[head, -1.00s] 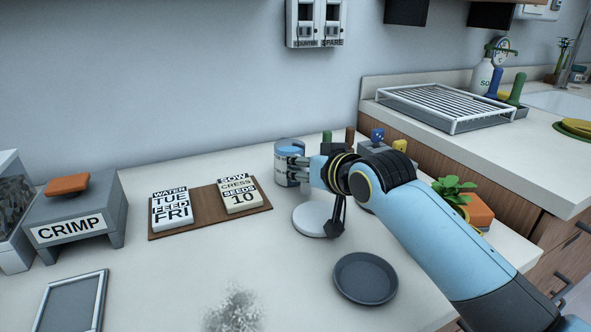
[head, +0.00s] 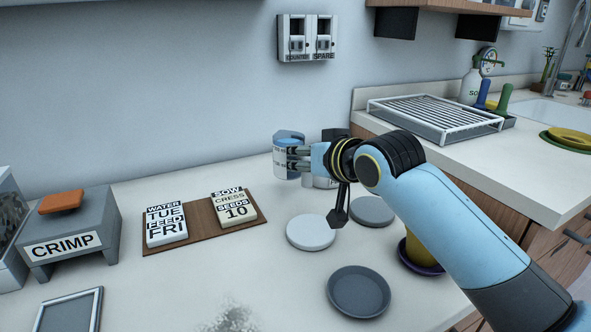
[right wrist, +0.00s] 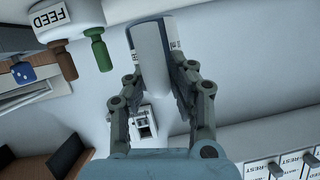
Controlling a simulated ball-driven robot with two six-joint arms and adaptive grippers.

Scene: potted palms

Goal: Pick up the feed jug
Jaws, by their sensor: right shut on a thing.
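A white jug with a blue band and a printed label (head: 288,142) is at the back of the counter in the head view. My right gripper (head: 296,159) is shut on it from the right, fingers across its side. The jug appears raised off the counter. In the right wrist view the jug (right wrist: 150,55) stands between the two fingers (right wrist: 160,85); its lettering is mostly hidden. A separate white item lettered FEED (right wrist: 48,20) shows at the upper left of that view. My left gripper is not in view.
A white disc (head: 311,233), a dark disc (head: 372,211) and a grey saucer (head: 359,291) lie on the counter. A board with cards (head: 203,219) and a grey CRIMP stand (head: 70,230) are to the left. A dish rack (head: 435,118) stands at the right.

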